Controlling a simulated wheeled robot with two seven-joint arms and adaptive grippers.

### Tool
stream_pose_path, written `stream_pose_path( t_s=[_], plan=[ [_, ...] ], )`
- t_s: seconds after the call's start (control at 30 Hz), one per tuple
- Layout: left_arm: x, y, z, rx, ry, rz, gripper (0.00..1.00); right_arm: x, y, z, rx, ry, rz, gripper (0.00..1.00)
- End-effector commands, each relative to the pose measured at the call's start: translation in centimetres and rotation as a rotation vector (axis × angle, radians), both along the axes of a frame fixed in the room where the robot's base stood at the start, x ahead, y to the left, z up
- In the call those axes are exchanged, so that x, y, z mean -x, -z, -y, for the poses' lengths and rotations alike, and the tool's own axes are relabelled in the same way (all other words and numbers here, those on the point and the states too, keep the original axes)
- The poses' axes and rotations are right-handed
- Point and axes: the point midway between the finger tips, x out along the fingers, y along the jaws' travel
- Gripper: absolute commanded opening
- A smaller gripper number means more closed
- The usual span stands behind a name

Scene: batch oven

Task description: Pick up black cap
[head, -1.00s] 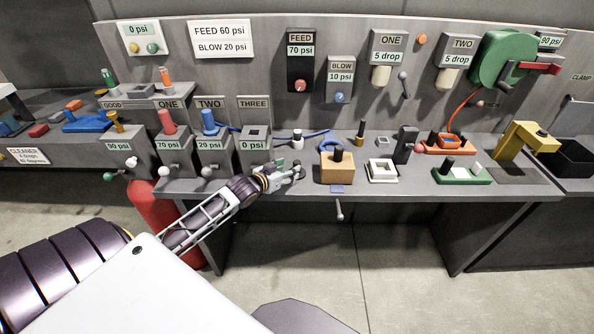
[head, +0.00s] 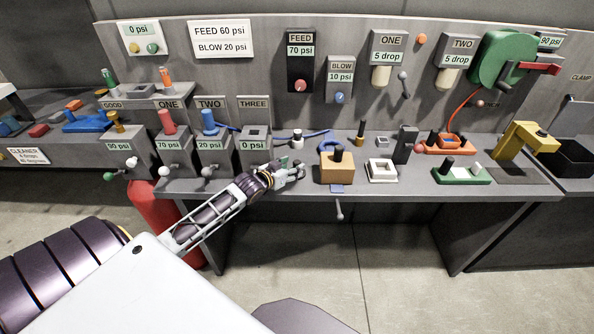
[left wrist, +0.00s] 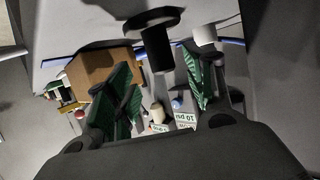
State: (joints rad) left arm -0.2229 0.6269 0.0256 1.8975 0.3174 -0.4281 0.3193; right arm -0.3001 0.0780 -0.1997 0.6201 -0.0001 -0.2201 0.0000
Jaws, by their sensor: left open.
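The black cap (left wrist: 157,48), a flat disc with a round stem, shows in the left wrist view near the top centre, just beyond the space between my fingers. In the head view my gripper largely hides it at the bench's front edge. My left gripper (head: 290,172) is open at that edge, in front of block THREE. In the left wrist view its green-padded fingers (left wrist: 163,88) stand apart, one on each side of the stem's line. No contact with the cap is visible. My right gripper is not in view.
A tan block (head: 337,168) with a black knob stands just right of my left gripper. Grey block THREE (head: 254,148) is to the left. A white square frame (head: 382,171) sits farther right on the bench.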

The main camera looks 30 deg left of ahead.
Motion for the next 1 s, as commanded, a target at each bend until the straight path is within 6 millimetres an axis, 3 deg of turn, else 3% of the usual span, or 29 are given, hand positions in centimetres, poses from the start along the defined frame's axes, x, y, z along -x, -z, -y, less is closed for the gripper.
stream_pose_path(
  t_s=[0.63,1.0],
  plan=[
    [-4.0,1.0,-0.2,0.001,0.0,0.002,0.53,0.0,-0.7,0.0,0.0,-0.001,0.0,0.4],
    [-4.6,1.4,-0.1,0.0,0.001,0.0,0.53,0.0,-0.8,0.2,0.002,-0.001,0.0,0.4]
  ],
)
